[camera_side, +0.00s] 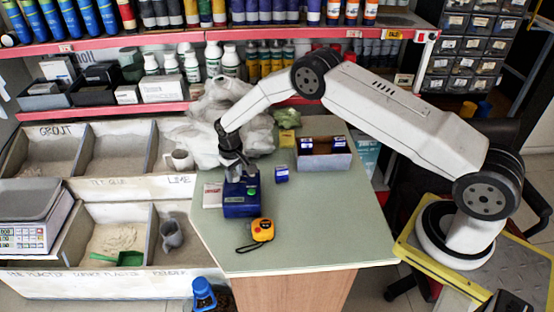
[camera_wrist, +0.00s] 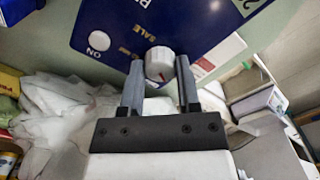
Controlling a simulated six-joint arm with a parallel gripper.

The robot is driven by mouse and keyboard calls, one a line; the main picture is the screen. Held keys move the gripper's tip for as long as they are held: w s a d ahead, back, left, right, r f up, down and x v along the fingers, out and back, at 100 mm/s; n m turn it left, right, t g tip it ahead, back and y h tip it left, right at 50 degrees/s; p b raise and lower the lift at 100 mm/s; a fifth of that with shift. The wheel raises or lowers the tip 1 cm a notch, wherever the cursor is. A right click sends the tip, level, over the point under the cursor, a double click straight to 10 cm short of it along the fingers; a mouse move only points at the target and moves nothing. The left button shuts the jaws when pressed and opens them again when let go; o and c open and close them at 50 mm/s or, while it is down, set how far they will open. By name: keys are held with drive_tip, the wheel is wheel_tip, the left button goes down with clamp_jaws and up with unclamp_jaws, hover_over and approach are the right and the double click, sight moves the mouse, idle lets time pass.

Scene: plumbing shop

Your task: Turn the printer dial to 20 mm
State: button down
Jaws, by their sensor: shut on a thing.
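The printer (camera_side: 238,208) is a dark blue box on the green-grey counter, and its blue face (camera_wrist: 105,25) fills the top of the wrist view. The dial (camera_wrist: 159,62) is a round white knob on that face, between the fingertips of my gripper (camera_wrist: 160,70). My gripper is shut on the dial. In the side view my gripper (camera_side: 234,165) reaches down to the printer from above, and the dial is hidden there. A round white ON button (camera_wrist: 99,41) and the word SALE show on the face. I cannot read the dial's setting.
A yellow tape measure (camera_side: 262,230) lies just in front of the printer. A small blue box (camera_side: 281,174) and an open box of blue packets (camera_side: 325,162) stand to its right. White bags (camera_side: 228,115) are heaped behind. The counter's front right is clear.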

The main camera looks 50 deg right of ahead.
sight(235, 175)
drive_tip(key=shift+c, duration=1.6)
unclamp_jaws()
drive_tip(key=shift+r, duration=0.15)
drive_tip(key=shift+r, duration=3.75)
